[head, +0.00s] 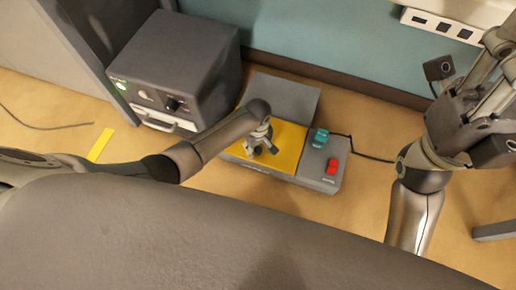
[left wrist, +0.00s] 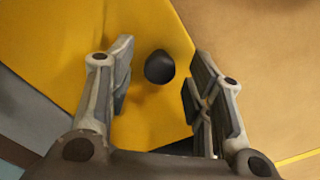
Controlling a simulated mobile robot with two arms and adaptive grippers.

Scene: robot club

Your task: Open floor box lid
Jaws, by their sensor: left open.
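The floor box (head: 318,168) is a low grey case on the floor, with a yellow panel (head: 289,148) lying flat on its top. A black round knob (left wrist: 160,67) stands on the yellow panel in the left wrist view. My left gripper (head: 262,148) is open over the panel. In the left wrist view its fingers (left wrist: 158,90) are on either side of the knob, with gaps. The knob is hidden by the gripper in the head view. My right gripper (head: 468,112) is raised at the right, away from the box; its finger opening is unclear.
A teal switch (head: 320,138) and a red switch (head: 332,166) sit on the box's right side. A grey flat panel (head: 283,98) is behind the yellow one. A dark grey unit (head: 178,65) stands to the left. A black cable (head: 372,157) runs right.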

